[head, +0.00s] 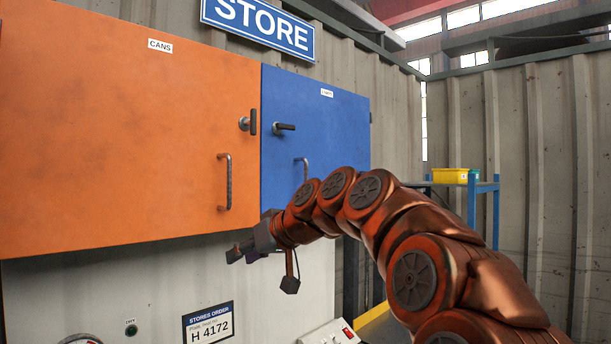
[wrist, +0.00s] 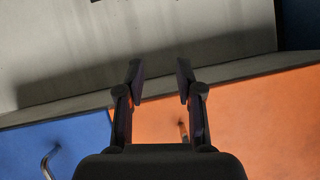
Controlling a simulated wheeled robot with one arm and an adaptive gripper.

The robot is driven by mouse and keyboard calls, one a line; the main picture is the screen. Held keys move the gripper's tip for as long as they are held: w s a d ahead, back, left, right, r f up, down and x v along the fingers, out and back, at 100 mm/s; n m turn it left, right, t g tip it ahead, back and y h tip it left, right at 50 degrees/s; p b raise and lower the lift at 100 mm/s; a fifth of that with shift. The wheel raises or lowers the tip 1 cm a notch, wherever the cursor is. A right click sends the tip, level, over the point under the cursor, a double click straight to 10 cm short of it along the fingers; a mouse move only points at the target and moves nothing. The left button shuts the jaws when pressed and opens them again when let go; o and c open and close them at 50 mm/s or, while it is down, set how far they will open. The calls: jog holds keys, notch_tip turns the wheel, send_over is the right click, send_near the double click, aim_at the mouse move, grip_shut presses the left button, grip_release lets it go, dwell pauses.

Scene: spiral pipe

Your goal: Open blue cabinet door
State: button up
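The blue cabinet door (head: 315,125) is on the wall, right of the orange door, and looks closed. It has a dark lever latch (head: 285,127) near its upper left edge and a bar handle (head: 301,168) lower down, partly hidden by my arm. My gripper (head: 240,254) is below the doors' lower edge, left of the blue door, apart from the handle. In the wrist view my gripper (wrist: 158,82) has its two fingers spread with nothing between them. The blue door (wrist: 60,148) and its handle (wrist: 47,163) show at the lower left there.
The orange CANS door (head: 120,120) has a bar handle (head: 225,182) and a latch (head: 248,122) close to the blue door. A blue stand (head: 472,205) with a yellow bin (head: 453,175) is at the right. A sign (head: 208,322) is on the pale panel below.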

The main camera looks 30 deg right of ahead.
jog(key=w+d+r+t+h, duration=0.2)
jog(key=d+r+t, duration=0.2)
jog(key=d+r, duration=0.65)
jog(key=m+t+h, duration=0.1)
jog(key=t+h, duration=0.1)
jog(key=t, duration=0.1)
send_near(306, 170)
jog(key=w, duration=0.3)
jog(key=shift+w+d+r+p, duration=0.1)
jog(key=shift+w+p, duration=0.4)
jog(key=shift+w, duration=1.35)
jog(key=shift+w+r+p, duration=0.1)
jog(key=shift+w+p, duration=0.35)
jog(key=shift+w, duration=1.45)
grip_shut()
